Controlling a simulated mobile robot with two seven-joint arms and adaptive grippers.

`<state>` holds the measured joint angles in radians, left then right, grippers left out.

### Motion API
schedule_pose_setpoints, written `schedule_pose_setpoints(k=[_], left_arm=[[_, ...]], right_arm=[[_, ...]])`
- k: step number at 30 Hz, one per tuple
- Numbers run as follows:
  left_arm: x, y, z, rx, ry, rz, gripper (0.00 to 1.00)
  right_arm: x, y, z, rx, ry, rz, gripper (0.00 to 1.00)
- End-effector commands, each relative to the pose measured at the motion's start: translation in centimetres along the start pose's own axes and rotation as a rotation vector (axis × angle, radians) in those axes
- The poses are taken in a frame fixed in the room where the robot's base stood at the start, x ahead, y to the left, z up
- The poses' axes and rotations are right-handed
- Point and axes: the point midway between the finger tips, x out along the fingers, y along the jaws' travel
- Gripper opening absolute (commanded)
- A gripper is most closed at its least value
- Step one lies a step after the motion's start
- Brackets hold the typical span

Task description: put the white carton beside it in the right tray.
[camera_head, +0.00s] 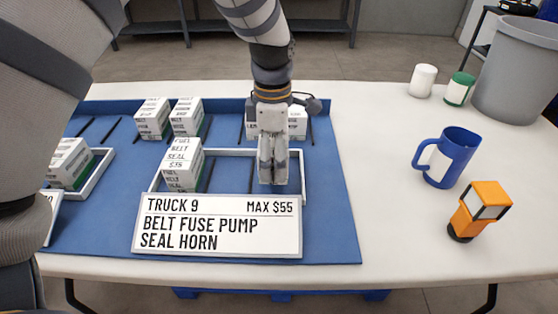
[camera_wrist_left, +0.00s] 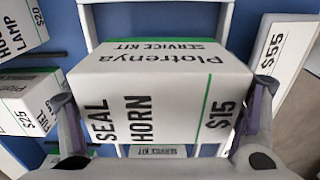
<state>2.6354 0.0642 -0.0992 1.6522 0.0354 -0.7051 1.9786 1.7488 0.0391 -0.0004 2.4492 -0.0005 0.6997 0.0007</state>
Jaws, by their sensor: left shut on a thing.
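My left gripper (camera_head: 273,180) reaches down over the right part of the right tray (camera_head: 303,185). In the left wrist view, its fingers (camera_wrist_left: 160,125) are shut on a white carton (camera_wrist_left: 155,90) with a green stripe, marked SEAL HORN $15. In the head view this carton is hard to tell apart from the gripper. Whether the held carton touches the tray floor is unclear. My right gripper is not in view.
The sign (camera_head: 217,226) reading TRUCK 9, MAX $55 stands before the right tray. Several cartons (camera_head: 186,117) stand behind. Another tray (camera_head: 97,170) with cartons is at left. A blue mug (camera_head: 455,155), orange item (camera_head: 480,212) and grey bin (camera_head: 515,75) are at right.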

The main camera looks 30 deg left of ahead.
Motion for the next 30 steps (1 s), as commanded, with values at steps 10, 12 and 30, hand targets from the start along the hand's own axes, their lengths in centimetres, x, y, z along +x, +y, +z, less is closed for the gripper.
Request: schedule_pose_setpoints(k=[10,12,30], left_arm=[[3.6,0.5,-0.3,-0.002,-0.002,0.003,0.38],[3.6,0.5,-0.3,-0.002,-0.002,0.003,0.38],[3.7,0.5,-0.3,-0.001,-0.003,0.002,1.00]], right_arm=[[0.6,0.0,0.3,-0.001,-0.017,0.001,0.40],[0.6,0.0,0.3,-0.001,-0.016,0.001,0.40],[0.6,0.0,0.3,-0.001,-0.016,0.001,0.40]])
